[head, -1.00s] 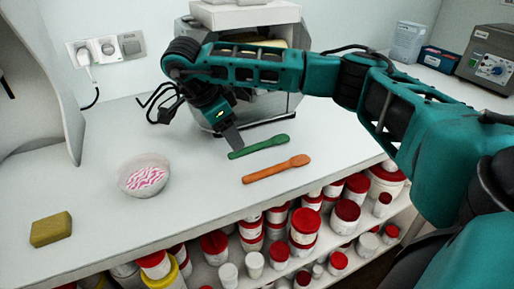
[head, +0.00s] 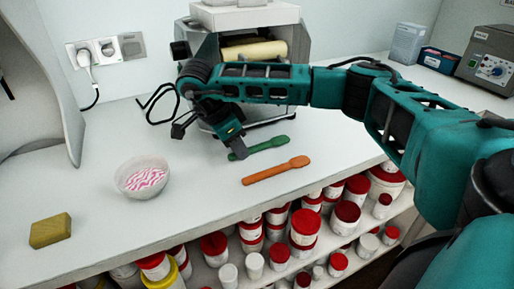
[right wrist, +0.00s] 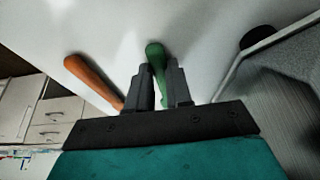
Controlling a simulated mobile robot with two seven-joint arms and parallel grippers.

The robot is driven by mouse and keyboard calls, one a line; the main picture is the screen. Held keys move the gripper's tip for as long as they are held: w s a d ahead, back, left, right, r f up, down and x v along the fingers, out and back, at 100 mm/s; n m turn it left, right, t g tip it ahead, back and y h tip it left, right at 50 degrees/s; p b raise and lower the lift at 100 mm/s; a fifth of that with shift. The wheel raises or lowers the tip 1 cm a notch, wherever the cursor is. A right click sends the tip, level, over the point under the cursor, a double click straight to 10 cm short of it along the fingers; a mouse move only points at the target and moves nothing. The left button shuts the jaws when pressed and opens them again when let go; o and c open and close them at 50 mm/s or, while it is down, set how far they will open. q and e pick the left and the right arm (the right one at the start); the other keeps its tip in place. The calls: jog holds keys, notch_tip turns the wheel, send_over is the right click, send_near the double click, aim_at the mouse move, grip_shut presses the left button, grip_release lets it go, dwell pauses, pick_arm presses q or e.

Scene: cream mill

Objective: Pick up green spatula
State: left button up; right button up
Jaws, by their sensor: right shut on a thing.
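The green spatula (head: 268,144) lies on the white counter, just behind the orange spatula (head: 276,170). My right gripper (head: 239,153) is down at the green spatula's left end in the head view. In the right wrist view the green spatula (right wrist: 156,58) runs between the two fingers of my right gripper (right wrist: 163,80), which are shut on it. The part under the fingers is hidden. The orange spatula (right wrist: 92,78) lies to the left there, apart from the fingers at its upper end. My left gripper is not in view.
A bowl with pink-and-white content (head: 142,177) and a yellow-brown sponge (head: 51,230) are on the counter at left. A machine (head: 290,40) stands behind my right gripper. Several red-lidded jars (head: 304,226) fill the shelf below the counter's front edge.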

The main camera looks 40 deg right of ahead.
grip_shut()
jog(key=shift+r, duration=0.15)
